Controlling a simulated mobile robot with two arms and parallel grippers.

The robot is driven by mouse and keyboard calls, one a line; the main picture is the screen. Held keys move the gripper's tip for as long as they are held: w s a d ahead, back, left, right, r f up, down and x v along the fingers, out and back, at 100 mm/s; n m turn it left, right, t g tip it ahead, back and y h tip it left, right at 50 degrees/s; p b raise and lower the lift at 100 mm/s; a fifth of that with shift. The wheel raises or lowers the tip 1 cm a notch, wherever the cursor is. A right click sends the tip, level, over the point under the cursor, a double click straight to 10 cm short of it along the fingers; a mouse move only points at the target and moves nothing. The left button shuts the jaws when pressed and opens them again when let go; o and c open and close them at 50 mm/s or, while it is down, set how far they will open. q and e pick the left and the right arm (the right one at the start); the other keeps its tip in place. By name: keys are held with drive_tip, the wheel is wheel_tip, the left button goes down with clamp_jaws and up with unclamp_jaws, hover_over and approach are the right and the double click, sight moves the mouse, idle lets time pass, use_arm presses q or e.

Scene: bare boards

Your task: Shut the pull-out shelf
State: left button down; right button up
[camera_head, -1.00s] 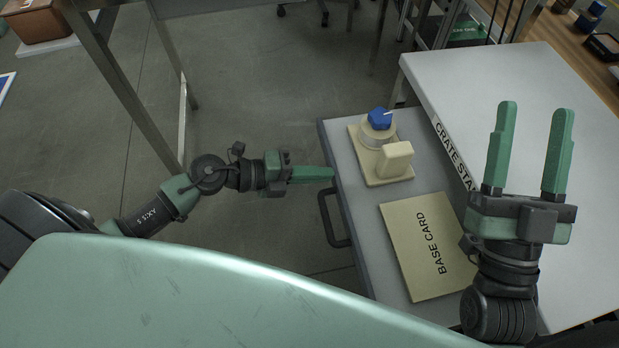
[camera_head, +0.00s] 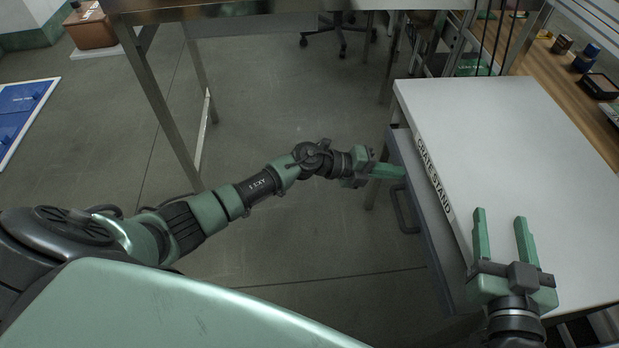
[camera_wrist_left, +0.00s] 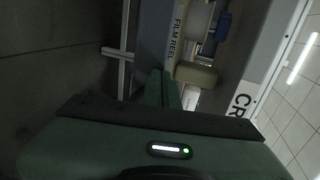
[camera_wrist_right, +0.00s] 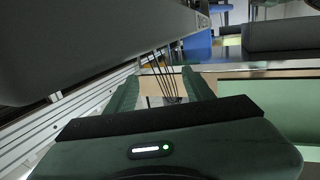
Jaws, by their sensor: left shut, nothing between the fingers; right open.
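The pull-out shelf (camera_head: 440,255) sits mostly under the white-topped crate stand (camera_head: 510,140); only a narrow grey strip and its dark handle (camera_head: 402,212) stick out on the left side. My left gripper (camera_head: 402,172) is shut and empty, its green fingertips at the shelf's front edge just above the handle; whether they touch it is hard to tell. In the left wrist view the shut fingers (camera_wrist_left: 165,88) point at the shelf, where a cream block (camera_wrist_left: 196,74) shows under the stand. My right gripper (camera_head: 500,214) is open and empty over the near part of the stand top.
A metal-legged table (camera_head: 175,90) stands at the back left. A wooden bench (camera_head: 565,60) with small items is at the far right. A blue panel (camera_head: 22,115) lies on the floor at left. The floor between my left arm and the table is clear.

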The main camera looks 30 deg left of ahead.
drive_tip(key=shift+s+d+f+g, duration=0.1)
drive_tip(key=shift+f+g, duration=0.2)
drive_tip(key=shift+f, duration=0.25)
use_arm(q)
drive_tip(key=shift+w+d+r, duration=0.1)
drive_tip(key=shift+w+d, duration=0.3)
drive_tip(key=shift+d, duration=0.15)
use_arm(e)
drive_tip(key=shift+s, duration=0.15)
use_arm(q)
drive_tip(key=shift+r, duration=0.1)
